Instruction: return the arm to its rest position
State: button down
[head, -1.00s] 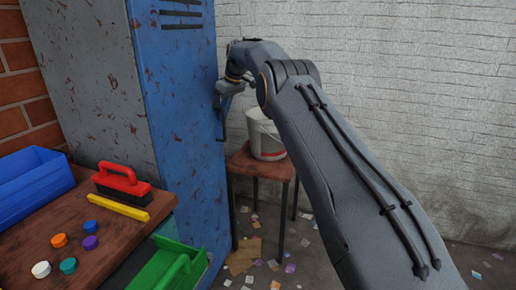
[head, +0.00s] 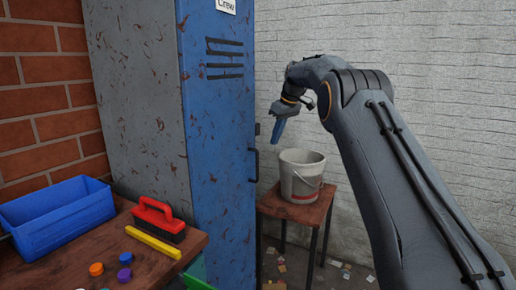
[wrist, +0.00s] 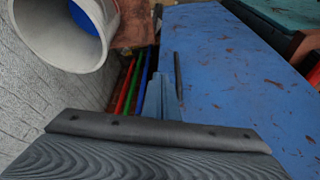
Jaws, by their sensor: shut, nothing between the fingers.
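My gripper (head: 279,131) hangs from the bent arm in the head view, its blue fingers pointing down. It is shut and empty. It is above and a little left of the white bucket (head: 301,177), in front of the pale wall and just right of the blue locker (head: 216,130). In the wrist view the blue fingers (wrist: 163,98) show from behind, close together, with the locker door (wrist: 235,75) to their right. The bucket (wrist: 68,52) shows at the upper left there.
The bucket stands on a small wooden stool (head: 299,208). The locker has a dark handle (head: 254,163). A bench (head: 140,262) at the left holds a blue bin (head: 58,230), a red brush (head: 157,217), a yellow bar (head: 152,242) and several caps. Scraps litter the floor.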

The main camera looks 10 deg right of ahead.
jog(key=s+d+f+m+g+h+p, duration=0.1)
jog(key=s+f+m+p, duration=0.1)
jog(key=s, duration=1.6)
jog(key=s+d+f+m+g+h+p, duration=0.1)
jog(key=s+f+m+p, duration=0.2)
jog(key=s, duration=1.6)
jog(key=s+f+m+g+p, duration=0.1)
jog(key=s+f+m+p, duration=0.2)
jog(key=s, duration=1.6)
jog(key=shift+d+f+h, duration=0.4)
jog(key=shift+f, duration=0.4)
